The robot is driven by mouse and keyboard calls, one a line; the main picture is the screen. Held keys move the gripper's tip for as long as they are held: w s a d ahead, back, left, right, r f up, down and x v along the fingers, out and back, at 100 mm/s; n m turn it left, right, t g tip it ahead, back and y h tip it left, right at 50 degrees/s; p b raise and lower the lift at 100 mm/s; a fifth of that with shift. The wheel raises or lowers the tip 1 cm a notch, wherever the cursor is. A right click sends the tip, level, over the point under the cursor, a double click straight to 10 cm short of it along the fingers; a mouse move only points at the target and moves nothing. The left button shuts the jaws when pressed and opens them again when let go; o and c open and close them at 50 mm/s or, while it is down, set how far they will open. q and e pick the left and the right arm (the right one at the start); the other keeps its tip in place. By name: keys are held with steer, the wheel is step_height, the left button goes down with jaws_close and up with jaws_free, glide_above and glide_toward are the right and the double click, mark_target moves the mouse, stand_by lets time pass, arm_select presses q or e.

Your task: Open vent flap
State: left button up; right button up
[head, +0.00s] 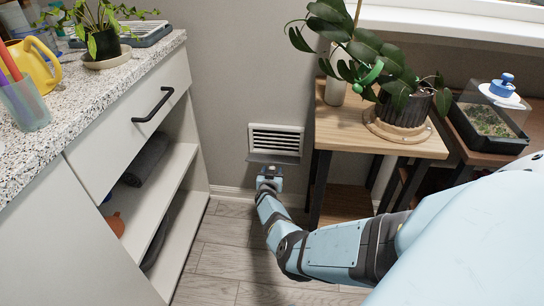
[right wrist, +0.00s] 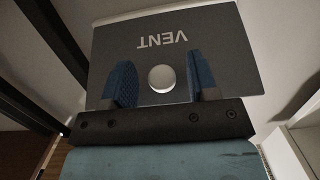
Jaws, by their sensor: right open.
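The wall vent (head: 275,138) is a white louvred frame low on the grey wall, and its slats show. A dark grey flap (head: 284,159) juts out along its lower edge, seen nearly edge-on. In the right wrist view the flap (right wrist: 205,45) fills the middle, with VENT lettering upside down and a round pale knob (right wrist: 161,79). My right gripper (head: 268,172) is just below the flap. In the wrist view its two blue fingers (right wrist: 161,84) stand apart on either side of the knob, with gaps. My left gripper is out of view.
A white cabinet (head: 130,110) with open shelves stands on the left. A wooden plant table (head: 330,130) with dark legs stands close to the right of the vent. The floor (head: 215,255) between them is clear.

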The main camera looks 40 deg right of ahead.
step_height(320, 180, up, 4)
steer(key=p, duration=0.3)
steer(key=shift+p, duration=0.3)
arm_select(q)
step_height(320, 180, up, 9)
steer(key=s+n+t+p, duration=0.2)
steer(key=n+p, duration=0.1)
steer(key=p, duration=0.4)
arm_select(e)
step_height(320, 180, up, 8)
step_height(320, 180, up, 7)
steer(key=p, duration=0.7)
glide_above(272, 164)
steer(key=v, duration=0.2)
arm_select(q)
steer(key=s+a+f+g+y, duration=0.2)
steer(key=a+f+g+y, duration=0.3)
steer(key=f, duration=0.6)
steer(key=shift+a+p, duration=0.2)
steer(key=shift+p, duration=0.2)
arm_select(e)
steer(key=shift+d+r, duration=0.2)
steer(key=shift+r, duration=0.1)
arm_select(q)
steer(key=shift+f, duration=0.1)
arm_select(e)
steer(key=shift+r, duration=0.1)
